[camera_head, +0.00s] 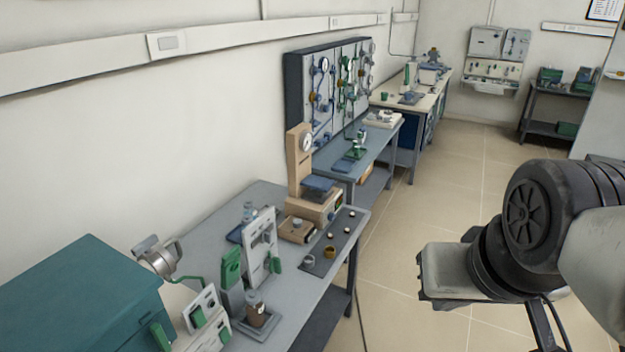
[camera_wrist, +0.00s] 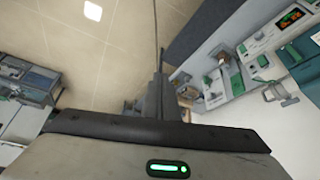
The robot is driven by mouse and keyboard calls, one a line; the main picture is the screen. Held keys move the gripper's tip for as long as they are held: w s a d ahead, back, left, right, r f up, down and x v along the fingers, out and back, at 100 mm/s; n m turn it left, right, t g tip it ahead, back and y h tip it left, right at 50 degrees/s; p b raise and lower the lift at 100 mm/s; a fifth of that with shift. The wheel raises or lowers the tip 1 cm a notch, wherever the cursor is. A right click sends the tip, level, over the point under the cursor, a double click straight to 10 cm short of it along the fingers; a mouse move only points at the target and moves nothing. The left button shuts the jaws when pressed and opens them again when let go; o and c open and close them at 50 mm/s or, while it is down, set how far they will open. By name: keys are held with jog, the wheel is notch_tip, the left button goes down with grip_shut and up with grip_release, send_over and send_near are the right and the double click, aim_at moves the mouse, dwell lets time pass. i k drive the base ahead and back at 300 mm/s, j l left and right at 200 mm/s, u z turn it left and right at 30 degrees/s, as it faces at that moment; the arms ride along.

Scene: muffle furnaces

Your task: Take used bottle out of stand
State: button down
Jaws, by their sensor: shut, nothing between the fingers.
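A brown bottle with a grey cap (camera_head: 254,302) stands upright in a small grey square stand (camera_head: 262,325) on the near grey bench. I take this to be the used bottle; any label is too small to read. My gripper shows in the wrist view (camera_wrist: 151,98), with its dark fingers together and nothing held. It is over the floor, well to the right of the bench and apart from the bottle. In the head view my arm hangs at the right, and its fingertips are not clear there. I cannot pick out the bottle surely in the wrist view.
The near bench (camera_head: 290,303) also bears a teal box (camera_head: 80,290), a white upright device with green parts (camera_head: 262,245) close behind the bottle, and a tan press with a dial (camera_head: 300,165). More benches stand farther back. The tiled floor (camera_head: 420,215) is open.

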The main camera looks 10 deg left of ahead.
aim_at(253, 303)
jog(key=i+u, duration=0.1)
jog(key=u, duration=2.05)
jog(key=i+l, duration=0.1)
jog(key=l, duration=0.8)
jog(key=l+u, duration=0.1)
jog(key=l, duration=0.75)
jog(key=i, duration=0.05)
